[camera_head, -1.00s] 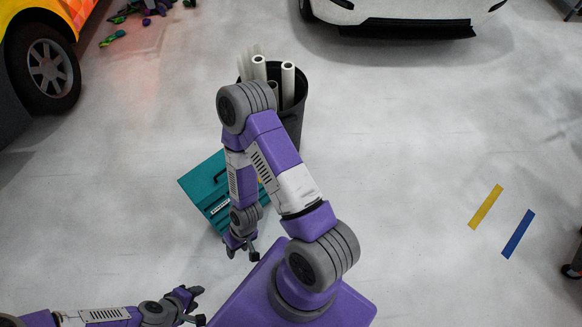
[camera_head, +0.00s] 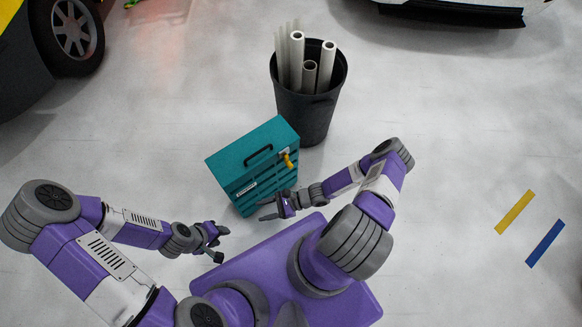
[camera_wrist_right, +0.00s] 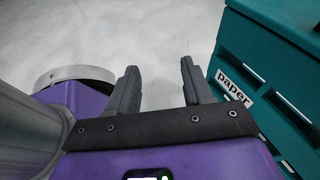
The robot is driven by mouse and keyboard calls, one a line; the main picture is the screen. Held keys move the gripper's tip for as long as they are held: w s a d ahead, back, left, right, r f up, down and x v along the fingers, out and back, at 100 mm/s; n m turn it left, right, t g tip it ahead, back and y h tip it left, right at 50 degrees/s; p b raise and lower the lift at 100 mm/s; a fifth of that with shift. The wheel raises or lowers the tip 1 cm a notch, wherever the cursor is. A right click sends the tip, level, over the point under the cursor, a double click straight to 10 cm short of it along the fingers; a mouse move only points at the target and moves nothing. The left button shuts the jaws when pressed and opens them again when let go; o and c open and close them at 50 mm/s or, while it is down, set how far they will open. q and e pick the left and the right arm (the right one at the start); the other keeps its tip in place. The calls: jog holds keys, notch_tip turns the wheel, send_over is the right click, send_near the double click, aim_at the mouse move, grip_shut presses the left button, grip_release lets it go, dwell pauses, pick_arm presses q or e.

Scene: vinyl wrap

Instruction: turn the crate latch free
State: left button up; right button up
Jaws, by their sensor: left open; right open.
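My right gripper (camera_head: 264,210) is open and empty, low in front of the crate and below the latch. In the right wrist view my right gripper (camera_wrist_right: 157,78) has bare floor between its fingers, and the crate (camera_wrist_right: 275,60) with its "paper" label is at the right; the latch is not in that view. My left gripper (camera_head: 223,243) is open and empty, left of my base and apart from the crate.
A black bin (camera_head: 306,112) holding several white tubes stands just behind the crate. A yellow strip (camera_head: 515,212) and a blue strip (camera_head: 545,243) lie on the floor at the right. Parked cars are at the top left and top right. The floor between is clear.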

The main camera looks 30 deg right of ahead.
jog(key=w+d+f+m+t+h, duration=0.3)
jog(key=w+d+m+t, duration=0.2)
jog(key=d+m+t, duration=0.25)
jog(key=m+t+h+b, duration=0.1)
jog(key=m+t+h, duration=0.5)
jog(key=m+h, duration=0.3)
send_near(291, 167)
jog(key=w+f, duration=0.1)
jog(key=w, duration=0.3)
jog(key=shift+n, duration=0.25)
jog(key=w, duration=0.2)
jog(key=w+b, duration=0.1)
jog(key=w, duration=0.3)
jog(key=shift+w+a+b, duration=0.3)
jog(key=shift+w+b, duration=0.05)
jog(key=shift+c, duration=0.3)
jog(key=shift+y, duration=0.3)
grip_shut()
